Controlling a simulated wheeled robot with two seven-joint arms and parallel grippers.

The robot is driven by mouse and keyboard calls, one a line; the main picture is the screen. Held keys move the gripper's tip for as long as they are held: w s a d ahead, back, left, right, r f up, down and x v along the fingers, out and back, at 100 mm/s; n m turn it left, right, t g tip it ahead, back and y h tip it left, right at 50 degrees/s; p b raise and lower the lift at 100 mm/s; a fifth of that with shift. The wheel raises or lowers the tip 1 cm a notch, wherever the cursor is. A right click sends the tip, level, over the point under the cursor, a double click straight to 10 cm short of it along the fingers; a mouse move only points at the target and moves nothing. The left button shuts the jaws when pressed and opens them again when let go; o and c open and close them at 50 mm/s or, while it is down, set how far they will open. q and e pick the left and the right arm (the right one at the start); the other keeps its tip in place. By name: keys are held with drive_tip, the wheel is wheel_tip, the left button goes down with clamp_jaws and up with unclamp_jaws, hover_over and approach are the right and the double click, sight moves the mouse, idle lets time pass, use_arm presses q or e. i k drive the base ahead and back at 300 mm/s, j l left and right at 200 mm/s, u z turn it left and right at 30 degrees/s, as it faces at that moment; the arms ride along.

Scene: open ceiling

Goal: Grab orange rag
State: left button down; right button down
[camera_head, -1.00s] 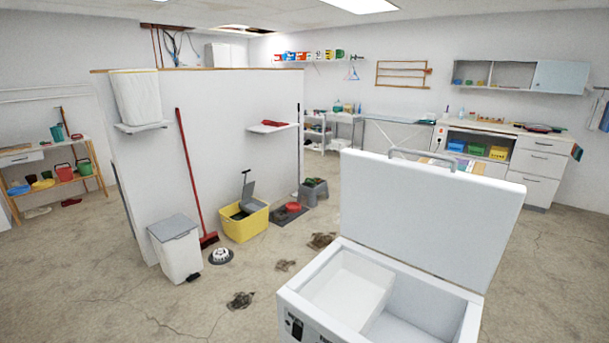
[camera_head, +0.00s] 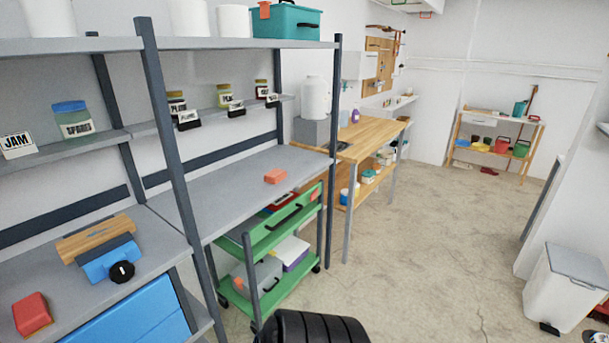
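A small folded orange item (camera_head: 275,176), possibly the orange rag, lies on the grey middle shelf (camera_head: 238,190) of the metal rack, near its right end. A red-orange block-like item (camera_head: 32,313) lies on the left section of the rack, at the lower left. I cannot tell for certain whether either is a rag. Neither of my grippers shows in the view.
A green cart (camera_head: 262,240) stands under the rack shelf, beside a rack post. A black ribbed object (camera_head: 312,328) is at the bottom edge. A wooden workbench (camera_head: 375,133) stands beyond. A white bin (camera_head: 565,287) is at right. The floor between is clear.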

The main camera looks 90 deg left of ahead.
sight(274, 176)
drive_tip(key=u, duration=2.95)
drive_tip(key=i+l, duration=0.15)
drive_tip(key=i+u, duration=0.05)
drive_tip(key=i, duration=0.05)
